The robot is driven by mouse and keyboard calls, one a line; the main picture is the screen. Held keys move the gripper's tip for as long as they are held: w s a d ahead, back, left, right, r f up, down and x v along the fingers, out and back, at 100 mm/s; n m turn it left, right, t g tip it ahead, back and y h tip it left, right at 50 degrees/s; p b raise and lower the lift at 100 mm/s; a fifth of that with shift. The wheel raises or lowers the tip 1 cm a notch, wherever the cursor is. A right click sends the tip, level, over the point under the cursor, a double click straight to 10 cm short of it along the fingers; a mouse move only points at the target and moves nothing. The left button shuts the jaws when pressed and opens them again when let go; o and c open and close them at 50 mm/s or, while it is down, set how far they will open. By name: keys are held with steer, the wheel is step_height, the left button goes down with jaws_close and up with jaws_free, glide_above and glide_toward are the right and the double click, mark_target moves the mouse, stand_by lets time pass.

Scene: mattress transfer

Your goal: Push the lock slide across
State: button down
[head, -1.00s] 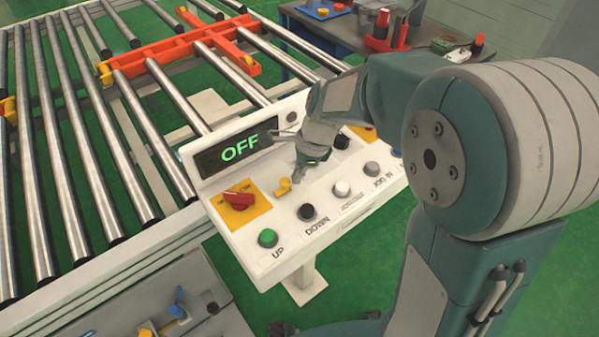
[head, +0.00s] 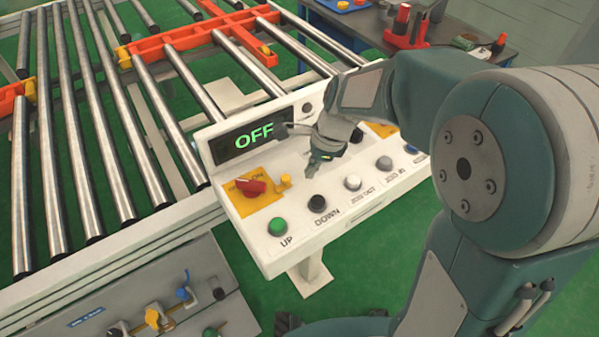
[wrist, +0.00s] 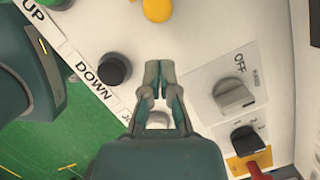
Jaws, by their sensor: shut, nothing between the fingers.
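The plate and slide look close together or touching. In the wrist view a yellow part (wrist: 158,8), likely the slide, shows at the top edge, partly cut off. My gripper (head: 311,178) is shut and empty, just right of the slide and apart from it, above the panel. In the wrist view its fingertips (wrist: 158,68) are together, below the yellow part.
The green UP button (head: 278,227), black DOWN button (head: 317,202) and white button (head: 353,183) line the front. A grey knob (wrist: 232,95) is right of my fingers in the wrist view. The roller conveyor (head: 92,237) lies left.

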steer(key=d+v, duration=0.1)
steer(key=v, duration=0.9)
